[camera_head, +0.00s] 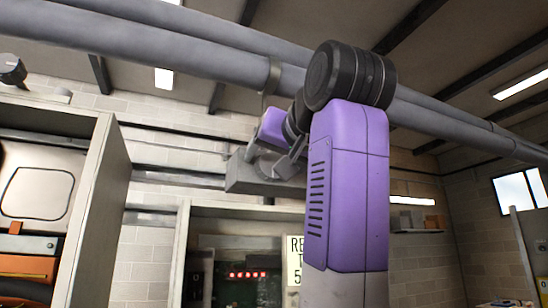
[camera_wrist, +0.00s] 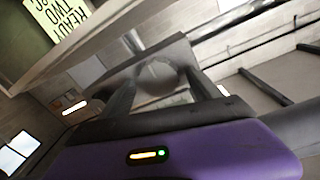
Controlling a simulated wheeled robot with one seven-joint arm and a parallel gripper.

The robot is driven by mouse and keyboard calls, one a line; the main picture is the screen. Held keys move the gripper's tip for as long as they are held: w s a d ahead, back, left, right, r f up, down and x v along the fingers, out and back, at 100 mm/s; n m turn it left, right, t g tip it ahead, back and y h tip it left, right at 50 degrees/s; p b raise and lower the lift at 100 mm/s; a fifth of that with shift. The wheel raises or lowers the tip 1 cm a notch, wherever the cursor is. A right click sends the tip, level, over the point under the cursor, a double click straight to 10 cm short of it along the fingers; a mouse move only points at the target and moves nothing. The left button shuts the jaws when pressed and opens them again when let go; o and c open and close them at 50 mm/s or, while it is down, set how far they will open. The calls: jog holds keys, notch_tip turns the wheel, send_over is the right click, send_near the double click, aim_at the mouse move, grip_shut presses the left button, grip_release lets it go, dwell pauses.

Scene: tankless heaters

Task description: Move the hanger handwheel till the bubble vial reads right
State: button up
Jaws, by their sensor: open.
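A round grey wheel, likely the hanger handwheel (camera_wrist: 157,77), shows between the two dark fingers of my gripper (camera_wrist: 161,92) in the wrist view. The fingers stand apart, one on either side of it; I cannot tell whether they touch it. In the head view my gripper (camera_head: 289,158) is partly behind my purple arm, beside a grey bar (camera_head: 243,178) under the pipes. A hanger clamp (camera_head: 273,76) grips the lower pipe, with a thin rod below it. I cannot make out the bubble vial in either view.
Two thick grey pipes (camera_head: 190,62) run overhead, close to my arm. An open grey cabinet (camera_head: 102,190) stands at left. A recess with red lights (camera_head: 248,274) and a partly hidden sign (camera_head: 294,262) lies below. A shelf with boxes (camera_head: 415,222) is on the right wall.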

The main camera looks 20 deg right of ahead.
jog(key=c, duration=1.4)
jog(key=shift+o, duration=0.2)
jog(key=shift+n, duration=0.3)
jog(key=n+b, duration=0.1)
jog(key=n, duration=0.2)
jog(key=shift+f+n, duration=0.1)
jog(key=shift+n, duration=0.2)
jog(key=n+b, duration=0.1)
jog(key=n, duration=0.2)
jog(key=shift+a+n+t, duration=0.1)
jog(key=shift+n+t, duration=0.2)
jog(key=shift+n, duration=0.1)
jog(key=n, duration=0.4)
jog(key=shift+y, duration=0.3)
jog(key=shift+a+f+n, duration=0.1)
jog(key=shift+n, duration=1.6)
